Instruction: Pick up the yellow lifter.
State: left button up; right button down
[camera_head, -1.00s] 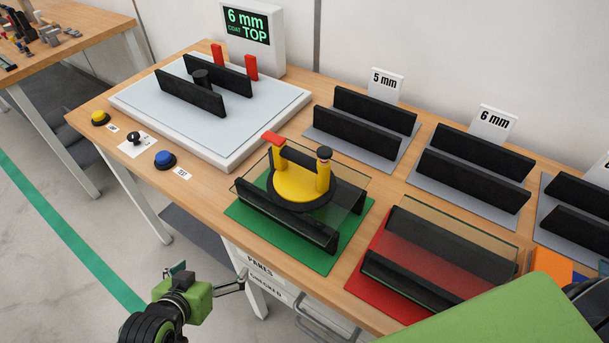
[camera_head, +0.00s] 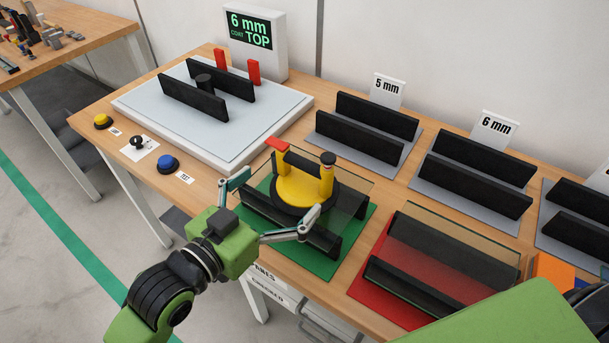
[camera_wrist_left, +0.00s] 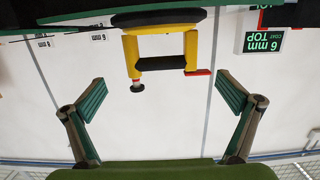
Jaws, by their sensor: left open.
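The yellow lifter (camera_head: 296,190) sits on a glass pane (camera_head: 355,186) over the green mat (camera_head: 325,263). It has a round black base, two yellow posts, a red lever on one post and a black knob on the other. My left gripper (camera_head: 270,202) is open and empty, in front of the lifter, its fingers spread toward it. In the left wrist view the lifter (camera_wrist_left: 131,49) appears upside down, its black handle bar between and beyond the two open fingers (camera_wrist_left: 163,93). I see no contact. My right gripper is not in view.
Black rails (camera_head: 270,222) hold the pane on the green mat. A red mat (camera_head: 372,298) with another pane stands to the right. Behind are racks marked 5 mm (camera_head: 387,92) and 6 mm (camera_head: 494,130), and a white platform (camera_head: 140,112). Buttons (camera_head: 168,163) line the left edge.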

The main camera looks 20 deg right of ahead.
aim_at(301, 164)
pick_arm(q)
jog(key=x, duration=0.3)
jog(key=shift+w+d, duration=0.15)
jog(key=shift+w, duration=0.05)
jog(key=shift+w+d+r+p, duration=0.2)
jog(key=shift+d+p, duration=0.1)
jog(key=shift+p, duration=0.1)
jog(key=shift+p+x, duration=0.75)
jog(key=shift+x, duration=1.6)
jog(key=shift+a+r, duration=0.1)
jog(key=shift+r, duration=0.05)
jog(key=c, duration=1.4)
jog(key=shift+r, duration=0.3)
jog(key=c, duration=0.5)
jog(key=shift+w, duration=0.1)
